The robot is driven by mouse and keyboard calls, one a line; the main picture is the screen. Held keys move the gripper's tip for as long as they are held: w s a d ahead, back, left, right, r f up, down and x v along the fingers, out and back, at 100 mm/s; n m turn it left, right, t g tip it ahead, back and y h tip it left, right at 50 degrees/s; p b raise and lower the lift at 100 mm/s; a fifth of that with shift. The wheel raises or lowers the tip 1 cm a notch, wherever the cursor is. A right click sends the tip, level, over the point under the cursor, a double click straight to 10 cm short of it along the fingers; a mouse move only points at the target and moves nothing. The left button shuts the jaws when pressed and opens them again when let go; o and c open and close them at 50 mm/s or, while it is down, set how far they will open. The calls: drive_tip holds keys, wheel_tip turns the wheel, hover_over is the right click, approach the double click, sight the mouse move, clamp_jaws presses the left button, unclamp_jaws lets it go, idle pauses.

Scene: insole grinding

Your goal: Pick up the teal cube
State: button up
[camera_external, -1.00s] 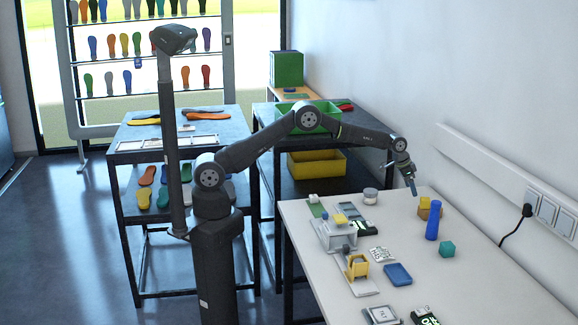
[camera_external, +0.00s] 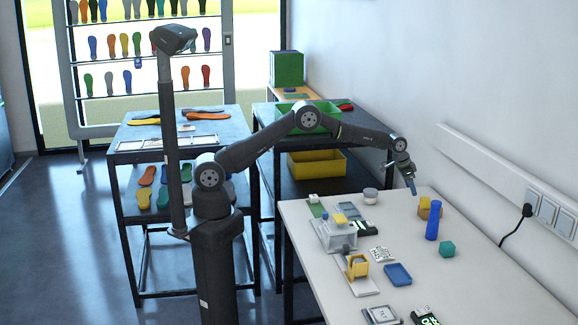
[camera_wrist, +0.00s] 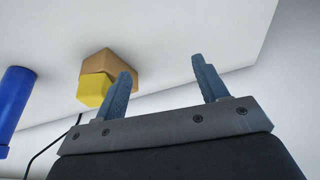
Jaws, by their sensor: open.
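The teal cube (camera_external: 447,249) sits on the white table, in front of and to the right of a blue cylinder (camera_external: 432,221). My gripper (camera_external: 412,186) is open and empty. It hangs above the far part of the table, up and to the left of the teal cube in the external view and well apart from it. In the wrist view my gripper (camera_wrist: 165,85) shows two spread blue-grey fingers with nothing between them. The teal cube is not visible in the wrist view.
The blue cylinder (camera_wrist: 14,104) and a yellow block (camera_wrist: 94,90) against a brown hexagonal block (camera_wrist: 112,67) are near my gripper. A blue tray (camera_external: 398,274) and a yellow-framed fixture (camera_external: 357,266) stand left of the cube. The table's right front is clear.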

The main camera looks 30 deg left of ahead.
wheel_tip(320, 180, up, 16)
drive_tip(key=s+d, duration=0.6)
drive_tip(key=s, duration=0.6)
drive_tip(key=s+d+n, duration=0.1)
drive_tip(key=s+d, duration=0.5)
drive_tip(key=s, duration=0.7)
drive_tip(key=s+d, duration=0.6)
drive_tip(key=s, duration=0.6)
approach(442, 245)
drive_tip(key=s+x, duration=0.1)
drive_tip(key=x, duration=0.2)
drive_tip(key=shift+w+x, duration=0.2)
drive_tip(key=shift+x, duration=1.4)
drive_tip(key=shift+w+x, duration=0.15)
drive_tip(key=shift+x, duration=1.45)
drive_tip(key=shift+r, duration=0.1)
drive_tip(key=c, duration=1)
drive_tip(key=shift+c, duration=0.2)
